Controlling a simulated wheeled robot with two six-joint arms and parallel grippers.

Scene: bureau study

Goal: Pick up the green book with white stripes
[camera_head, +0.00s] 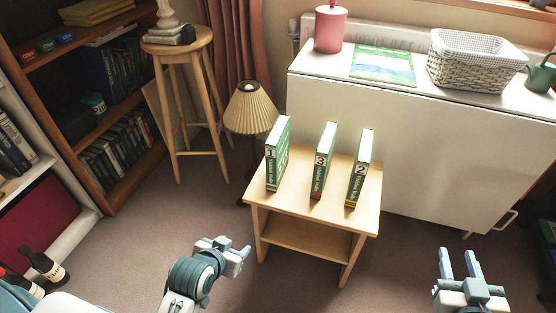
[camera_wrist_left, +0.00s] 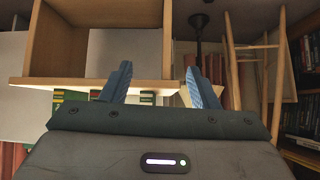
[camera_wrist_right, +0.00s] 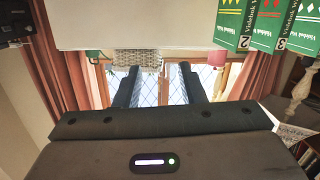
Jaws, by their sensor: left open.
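Three green books stand upright and apart on a small wooden table. The book numbered 1 (camera_head: 278,154) is at the left, number 3 (camera_head: 323,160) in the middle, number 2 (camera_head: 360,168) at the right. Pale marks show on the cover of number 1, but I cannot tell whether they are stripes. In the right wrist view number 2 (camera_wrist_right: 230,22) has yellow diamonds and number 3 (camera_wrist_right: 268,24) red marks. My left gripper (camera_head: 236,247) is open and empty, in front of the table and lower left. My right gripper (camera_head: 460,264) is open and empty, right of the table.
The table (camera_head: 287,204) has a lower shelf. A white cabinet (camera_head: 400,130) stands behind it, a lamp (camera_head: 251,106) and a stool (camera_head: 180,45) at its back left. Bottles (camera_head: 46,264) stand at the lower left. Carpet is free before the table.

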